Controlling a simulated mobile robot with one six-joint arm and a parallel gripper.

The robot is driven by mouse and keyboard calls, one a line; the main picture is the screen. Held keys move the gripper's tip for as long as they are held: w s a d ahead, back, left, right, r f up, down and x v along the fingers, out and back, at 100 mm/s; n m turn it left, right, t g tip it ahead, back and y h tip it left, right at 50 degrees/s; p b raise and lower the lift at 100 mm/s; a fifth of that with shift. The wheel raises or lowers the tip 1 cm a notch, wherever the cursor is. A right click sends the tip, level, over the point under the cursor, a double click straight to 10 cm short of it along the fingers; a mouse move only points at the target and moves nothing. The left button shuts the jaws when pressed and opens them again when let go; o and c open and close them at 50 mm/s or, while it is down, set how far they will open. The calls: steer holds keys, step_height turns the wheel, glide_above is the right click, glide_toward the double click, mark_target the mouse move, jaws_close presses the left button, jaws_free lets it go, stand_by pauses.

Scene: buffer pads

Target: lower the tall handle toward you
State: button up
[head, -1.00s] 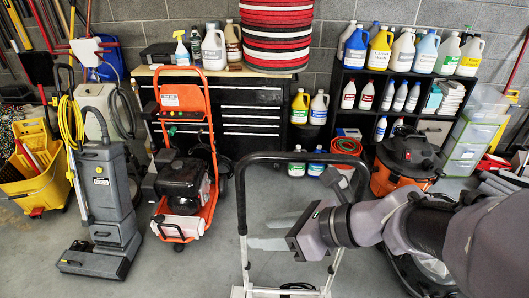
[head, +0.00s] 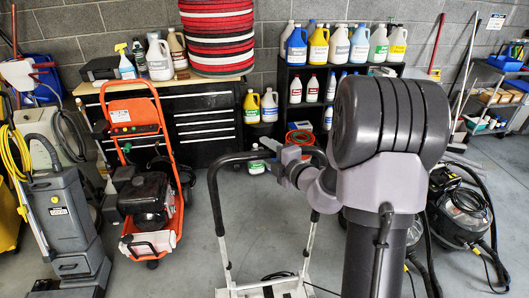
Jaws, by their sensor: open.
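The tall handle (head: 240,157) is a black bent bar on silver posts, standing upright on a low white platform (head: 265,289) in front of me in the head view. My gripper (head: 269,157) is at the right half of the handle's top bar and overlaps it in the picture. Its jaws are open. I cannot tell whether the bar lies between the jaws or whether they touch it. My own wrist and forearm hide part of the handle's right side.
An orange pressure washer (head: 149,205) stands left of the handle, with a grey floor machine (head: 65,220) farther left. A black tool chest (head: 205,125) and bottle shelves stand behind. A vacuum (head: 468,210) with hoses is at right. The floor left of the platform is clear.

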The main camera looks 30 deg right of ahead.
steer(key=shift+w+a+f, duration=0.1)
steer(key=shift+w+a, duration=0.05)
steer(key=shift+w, duration=0.55)
jaws_close()
stand_by(1.0)
